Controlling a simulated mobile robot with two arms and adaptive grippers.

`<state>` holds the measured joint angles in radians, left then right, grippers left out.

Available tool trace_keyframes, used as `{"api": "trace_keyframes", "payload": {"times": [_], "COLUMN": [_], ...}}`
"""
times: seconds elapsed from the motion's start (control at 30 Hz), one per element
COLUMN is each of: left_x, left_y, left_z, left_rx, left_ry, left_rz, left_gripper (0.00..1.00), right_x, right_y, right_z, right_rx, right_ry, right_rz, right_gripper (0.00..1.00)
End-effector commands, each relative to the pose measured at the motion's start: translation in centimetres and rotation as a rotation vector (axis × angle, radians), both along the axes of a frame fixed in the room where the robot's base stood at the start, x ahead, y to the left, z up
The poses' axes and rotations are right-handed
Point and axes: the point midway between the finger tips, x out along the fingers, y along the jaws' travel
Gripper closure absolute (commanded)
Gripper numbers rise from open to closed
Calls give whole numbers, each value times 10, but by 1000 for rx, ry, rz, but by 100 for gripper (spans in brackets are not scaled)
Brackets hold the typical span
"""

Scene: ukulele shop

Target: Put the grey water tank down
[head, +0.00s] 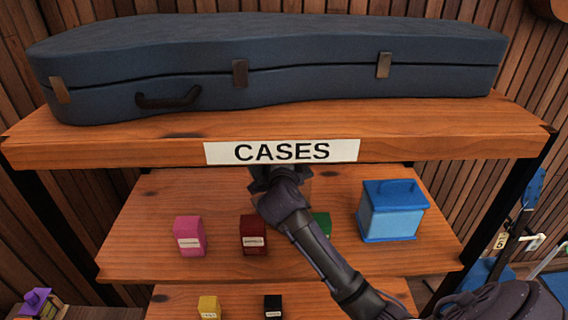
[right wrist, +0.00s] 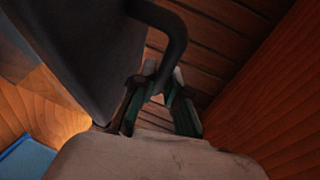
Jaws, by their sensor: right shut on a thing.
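My right gripper (right wrist: 165,88) shows in the right wrist view, shut on a dark curved handle (right wrist: 178,30). The handle seems to belong to the dark grey water tank (right wrist: 82,50), whose broad flat side fills the upper left of that view. In the head view my right arm reaches in from the lower right to the middle shelf, and its hand goes under the top board's front edge. That board hides the fingers and the tank there. Whether the tank touches the shelf cannot be told. My left gripper is in neither view.
The top board (head: 100,150) carries a blue instrument case (head: 300,55). On the middle shelf (head: 140,245) stand pink (head: 190,236) and dark red (head: 254,235) boxes, a partly hidden green box (head: 321,226), and a blue lidded box (head: 393,212). Free shelf shows at far left.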

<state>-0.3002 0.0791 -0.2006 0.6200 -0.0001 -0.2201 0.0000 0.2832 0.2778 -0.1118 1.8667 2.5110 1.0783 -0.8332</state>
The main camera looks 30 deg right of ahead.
Motion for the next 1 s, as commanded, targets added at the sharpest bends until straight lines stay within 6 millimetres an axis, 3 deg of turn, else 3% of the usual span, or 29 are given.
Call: {"api": "trace_keyframes", "payload": {"times": [0.03,0.13,0.47,0.5,0.63,1.0], "left_x": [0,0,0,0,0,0], "left_y": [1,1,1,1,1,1], "left_z": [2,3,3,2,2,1], "left_rx": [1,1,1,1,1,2], "left_ry": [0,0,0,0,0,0], "left_rz": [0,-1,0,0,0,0], "left_gripper": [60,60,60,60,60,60], "right_x": [0,0,0,0,0,-1], "right_y": [2,1,2,2,2,3], "right_z": [-12,-22,-25,-26,-26,-23], "right_rx": [1,1,2,2,3,3], "right_ry": [8,3,2,4,3,2], "right_rz": [2,2,2,1,2,3], "right_gripper": [100,100,100,84,63,63]}}
